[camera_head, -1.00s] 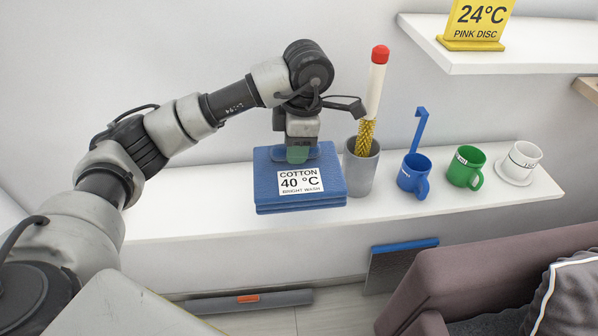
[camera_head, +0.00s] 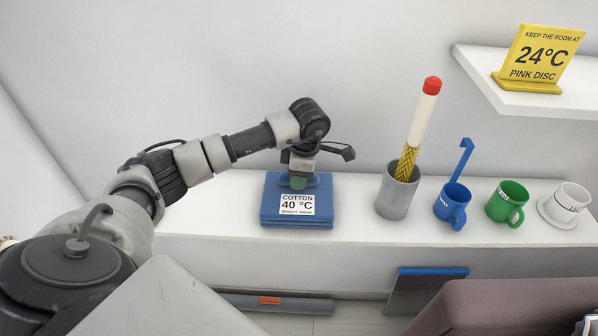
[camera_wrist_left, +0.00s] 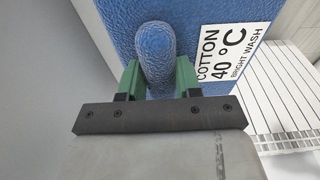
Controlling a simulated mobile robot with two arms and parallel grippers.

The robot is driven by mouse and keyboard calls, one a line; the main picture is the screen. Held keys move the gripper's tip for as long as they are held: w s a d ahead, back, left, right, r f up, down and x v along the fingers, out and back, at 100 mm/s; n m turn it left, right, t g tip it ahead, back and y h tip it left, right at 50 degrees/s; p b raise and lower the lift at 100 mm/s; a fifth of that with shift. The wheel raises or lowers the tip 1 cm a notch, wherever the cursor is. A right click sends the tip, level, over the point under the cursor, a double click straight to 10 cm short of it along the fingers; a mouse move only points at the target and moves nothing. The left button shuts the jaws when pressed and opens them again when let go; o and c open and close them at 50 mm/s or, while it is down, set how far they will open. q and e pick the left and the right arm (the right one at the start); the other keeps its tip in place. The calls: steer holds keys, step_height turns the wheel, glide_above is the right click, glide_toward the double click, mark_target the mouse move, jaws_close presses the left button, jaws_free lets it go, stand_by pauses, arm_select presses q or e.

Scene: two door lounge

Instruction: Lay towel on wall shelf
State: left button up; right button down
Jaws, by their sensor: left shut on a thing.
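The towel (camera_head: 275,212) is a folded blue block with a white "COTTON 40 °C" label, at the middle of the head view. It appears level over the long white wall shelf (camera_head: 220,225); I cannot tell whether its underside touches it. My left gripper (camera_head: 298,181) points down at the towel's top. In the left wrist view its green fingers (camera_wrist_left: 155,78) are shut on a raised blue ridge of the towel (camera_wrist_left: 105,22). My right gripper is not in view.
Right of the towel stand a grey holder (camera_head: 396,195) with a red-topped brush, a blue mug (camera_head: 450,203), a green mug (camera_head: 505,202) and a white cup (camera_head: 567,203). A higher shelf (camera_head: 520,98) bears a yellow sign (camera_head: 540,58). A sofa (camera_head: 510,308) is at lower right.

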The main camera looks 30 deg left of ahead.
arm_select(q)
steer(key=shift+f, duration=0.1)
steer(key=o, duration=1.1)
steer(key=shift+r, duration=0.45)
steer(key=r, duration=0.3)
steer(key=d+r+b, duration=0.1)
steer(key=r, duration=0.3)
steer(key=r+b, duration=0.1)
steer(key=r, duration=0.3)
steer(key=shift+w+d+r, duration=0.15)
steer(key=shift+w+r, duration=0.05)
steer(key=shift+w, duration=0.15)
